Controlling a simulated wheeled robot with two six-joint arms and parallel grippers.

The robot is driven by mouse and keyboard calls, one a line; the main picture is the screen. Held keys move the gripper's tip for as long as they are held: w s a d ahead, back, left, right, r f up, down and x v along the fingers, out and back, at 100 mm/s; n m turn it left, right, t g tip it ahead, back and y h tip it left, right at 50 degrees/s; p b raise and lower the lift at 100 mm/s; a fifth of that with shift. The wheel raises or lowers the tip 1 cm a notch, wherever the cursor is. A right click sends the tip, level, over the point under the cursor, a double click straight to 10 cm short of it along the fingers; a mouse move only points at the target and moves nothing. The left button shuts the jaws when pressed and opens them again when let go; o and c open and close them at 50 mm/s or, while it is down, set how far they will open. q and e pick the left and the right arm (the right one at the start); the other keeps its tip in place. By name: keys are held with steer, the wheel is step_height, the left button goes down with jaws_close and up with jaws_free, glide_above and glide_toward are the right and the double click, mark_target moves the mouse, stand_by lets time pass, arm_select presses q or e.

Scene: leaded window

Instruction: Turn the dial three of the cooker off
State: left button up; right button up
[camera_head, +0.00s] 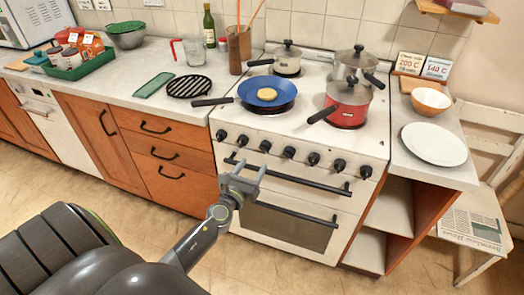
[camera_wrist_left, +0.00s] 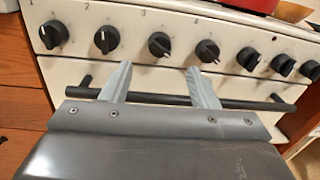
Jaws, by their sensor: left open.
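The white cooker (camera_head: 225,160) has a front row of several black dials. Dial three (camera_head: 265,146) is third from the left; in the left wrist view it (camera_wrist_left: 160,45) sits below the printed 3. Its pale mark seems turned from upright toward the lower right, while dials one (camera_wrist_left: 53,34) and two (camera_wrist_left: 107,38) show near-upright marks. My left gripper (camera_head: 248,168) is open and empty in front of the cooker, below the dial row. In the left wrist view its fingertips (camera_wrist_left: 158,72) stand apart on either side below dial three, with no visible contact. My right gripper is out of view.
A dark oven handle (camera_wrist_left: 235,103) runs below the dials, close to my fingers. Dial four (camera_wrist_left: 207,50) is close on the right.

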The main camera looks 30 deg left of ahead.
mark_target(263, 150)
arm_select(q)
steer(key=w, duration=0.2)
steer(key=w+a, duration=0.1)
steer(key=w, duration=0.5)
steer(key=shift+a+b, duration=0.2)
steer(key=shift+b, duration=0.1)
steer(key=c, duration=1)
steer(key=shift+o, duration=0.2)
steer(key=shift+f, duration=0.1)
